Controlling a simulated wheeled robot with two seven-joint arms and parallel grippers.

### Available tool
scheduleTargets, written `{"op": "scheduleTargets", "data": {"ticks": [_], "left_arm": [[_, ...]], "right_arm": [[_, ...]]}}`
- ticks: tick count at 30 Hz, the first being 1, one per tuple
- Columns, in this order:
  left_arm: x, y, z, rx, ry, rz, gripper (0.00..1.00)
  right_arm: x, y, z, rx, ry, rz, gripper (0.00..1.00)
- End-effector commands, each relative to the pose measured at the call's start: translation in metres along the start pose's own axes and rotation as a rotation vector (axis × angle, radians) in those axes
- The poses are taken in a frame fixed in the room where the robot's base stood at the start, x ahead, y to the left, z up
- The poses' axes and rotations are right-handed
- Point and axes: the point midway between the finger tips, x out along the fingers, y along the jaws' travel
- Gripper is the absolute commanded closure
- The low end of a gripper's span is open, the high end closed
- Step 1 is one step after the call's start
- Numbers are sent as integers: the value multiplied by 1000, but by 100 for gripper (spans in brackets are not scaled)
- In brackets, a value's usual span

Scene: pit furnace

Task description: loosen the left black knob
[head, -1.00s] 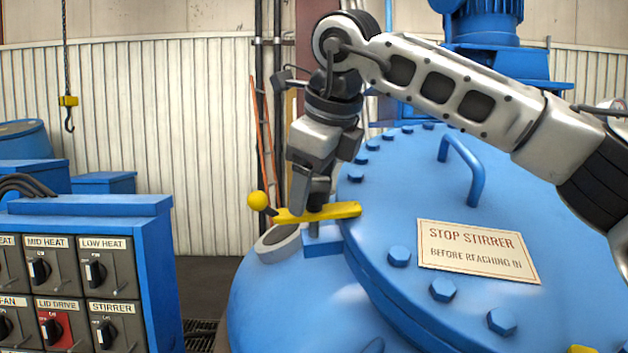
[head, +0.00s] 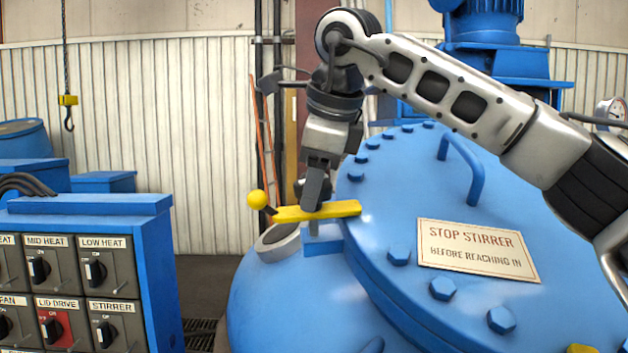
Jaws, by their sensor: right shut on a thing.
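The left black knob (head: 299,188) sits on top of a yellow clamp bar (head: 340,209) at the left edge of the blue furnace lid (head: 400,170). My right gripper (head: 313,190) reaches down from above and is shut on the knob. Its fingers hide most of the knob. The yellow bar lies across a blue bracket and the lid rim, with a yellow ball (head: 257,200) at its left end. My left gripper is not in view.
A control panel (head: 150,250) with labelled switches stands at the lower left. The lid carries bolts, a handle (head: 465,165) and a stirrer warning sign (head: 478,250).

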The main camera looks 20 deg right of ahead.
Motion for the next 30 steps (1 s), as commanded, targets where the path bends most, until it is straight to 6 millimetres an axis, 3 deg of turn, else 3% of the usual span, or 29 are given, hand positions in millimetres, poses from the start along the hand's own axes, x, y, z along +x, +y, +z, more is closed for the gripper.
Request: {"op": "scheduleTargets", "data": {"ticks": [18, 30], "left_arm": [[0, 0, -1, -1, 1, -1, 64], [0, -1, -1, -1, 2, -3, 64]], "right_arm": [[-2, -1, 1, -559, -4, 116, 76], [-2, -1, 1, -791, -4, 163, 76]]}}
